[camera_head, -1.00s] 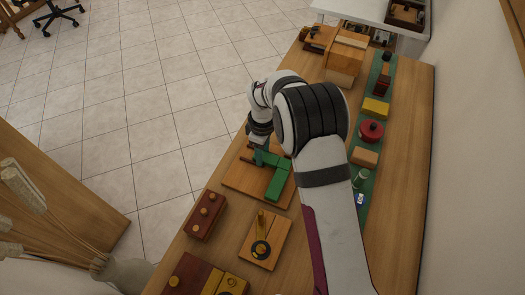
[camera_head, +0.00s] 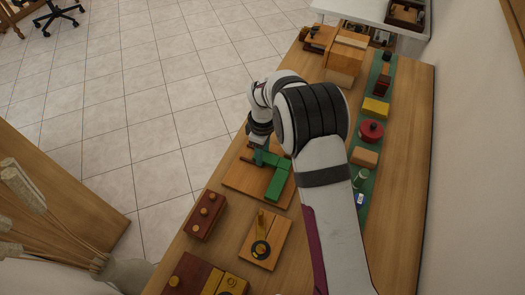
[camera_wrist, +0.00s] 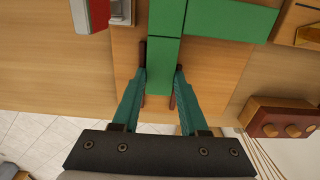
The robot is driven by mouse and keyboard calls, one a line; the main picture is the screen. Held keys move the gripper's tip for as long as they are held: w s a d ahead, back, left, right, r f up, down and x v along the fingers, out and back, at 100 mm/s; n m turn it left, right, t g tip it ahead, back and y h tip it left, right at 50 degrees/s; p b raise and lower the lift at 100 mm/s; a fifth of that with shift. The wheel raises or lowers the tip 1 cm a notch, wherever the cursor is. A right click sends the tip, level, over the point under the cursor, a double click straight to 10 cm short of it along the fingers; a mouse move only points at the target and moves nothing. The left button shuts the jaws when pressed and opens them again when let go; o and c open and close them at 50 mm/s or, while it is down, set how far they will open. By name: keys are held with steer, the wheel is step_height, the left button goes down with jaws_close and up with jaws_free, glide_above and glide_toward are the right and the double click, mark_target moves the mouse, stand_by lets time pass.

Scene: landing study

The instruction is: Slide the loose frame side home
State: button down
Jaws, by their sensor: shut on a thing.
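The green frame shows as an L of green bars on a wooden board (camera_head: 232,182) in the head view. Its long bar (camera_head: 278,181) runs across the board, and it also shows at the top right of the wrist view (camera_wrist: 232,18). The loose frame side (camera_wrist: 164,60) is the green bar between my fingers in the wrist view. My gripper (camera_wrist: 161,72) is shut on this bar, with one teal finger on each side. Dark brown strips flank the bar. In the head view my gripper (camera_head: 259,157) is low over the board. Whether a gap remains at the corner is unclear.
A dark red block with round knobs (camera_head: 205,216) stands beside the board, also at right in the wrist view (camera_wrist: 280,120). A wooden board with a yellow lever (camera_head: 264,240) is nearer. A green mat (camera_head: 376,185) with several objects lies to the right.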

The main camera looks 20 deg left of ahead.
mark_target(264, 156)
steer(key=shift+d, duration=0.2)
stand_by(0.3)
steer(key=shift+c, duration=2.1)
jaws_free()
step_height(264, 156, up, 16)
steer(key=shift+f, duration=0.1)
